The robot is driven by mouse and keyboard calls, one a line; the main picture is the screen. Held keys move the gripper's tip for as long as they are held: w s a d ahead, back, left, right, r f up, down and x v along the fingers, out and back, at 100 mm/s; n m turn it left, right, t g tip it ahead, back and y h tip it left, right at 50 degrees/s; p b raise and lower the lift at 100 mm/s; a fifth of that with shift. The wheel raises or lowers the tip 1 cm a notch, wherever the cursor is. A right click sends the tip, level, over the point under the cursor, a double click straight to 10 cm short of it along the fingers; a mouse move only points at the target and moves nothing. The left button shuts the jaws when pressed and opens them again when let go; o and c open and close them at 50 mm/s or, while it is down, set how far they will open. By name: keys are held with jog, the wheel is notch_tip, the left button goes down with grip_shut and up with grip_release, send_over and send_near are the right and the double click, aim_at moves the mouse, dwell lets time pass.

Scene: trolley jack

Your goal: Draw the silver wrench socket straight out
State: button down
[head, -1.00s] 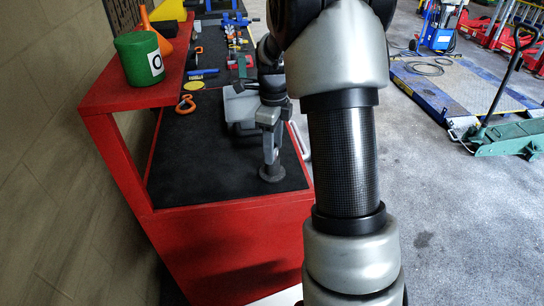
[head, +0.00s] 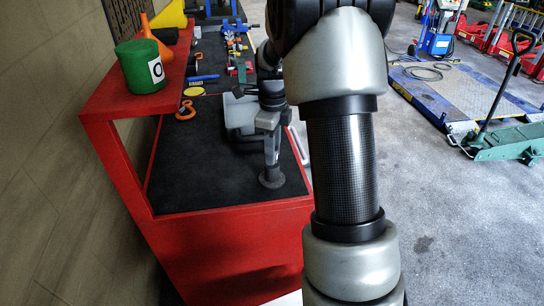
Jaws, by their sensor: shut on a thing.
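My gripper (head: 270,150) points down over the near right part of the black bench top, at the end of my arm. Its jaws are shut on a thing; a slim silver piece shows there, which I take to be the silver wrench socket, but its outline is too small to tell. A dark round base (head: 271,178) is directly below, on the black mat. I cannot tell whether the silver piece touches it. My large forearm links cover the area to the right of the gripper.
A grey box-like thing (head: 238,112) stands just behind left of the gripper. An orange clip (head: 185,110), a blue-handled tool (head: 203,77) and several tools lie farther back. A green can (head: 140,66) stands on the red side shelf (head: 110,103). The mat's front left is bare.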

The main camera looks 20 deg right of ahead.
jog(key=shift+r+p, duration=0.85)
jog(key=shift+r, duration=0.45)
jog(key=shift+r+p, duration=1.95)
jog(key=shift+r, duration=0.6)
jog(key=shift+f, duration=0.1)
